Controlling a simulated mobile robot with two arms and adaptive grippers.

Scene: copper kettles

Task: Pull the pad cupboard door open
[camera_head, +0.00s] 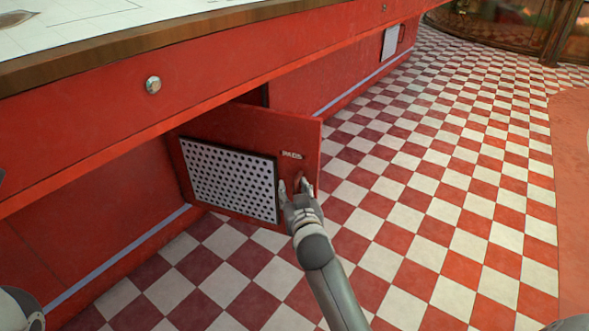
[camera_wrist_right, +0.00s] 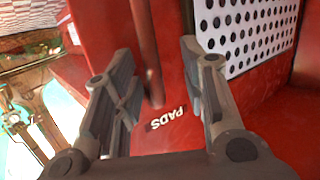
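The pad cupboard door (camera_head: 250,125) is a red panel with a white perforated plate (camera_head: 230,178) and a "PADS" label (camera_head: 292,155). It stands swung out from the red counter front, with a dark gap above and behind it. My right gripper (camera_head: 295,186) is at the door's free edge, just below the label. In the right wrist view its two fingers (camera_wrist_right: 160,88) are spread apart, with a dark red upright bar (camera_wrist_right: 147,50) between them and clear space on both sides. The label (camera_wrist_right: 167,118) lies beyond the fingers. My left gripper is not in view.
The red counter (camera_head: 225,65) with a wood-edged top runs across the upper left, with a round knob (camera_head: 153,85) on its front. The checkered floor (camera_head: 430,190) is clear to the right of the door. A curved glass-fronted case (camera_head: 510,25) stands at the back right.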

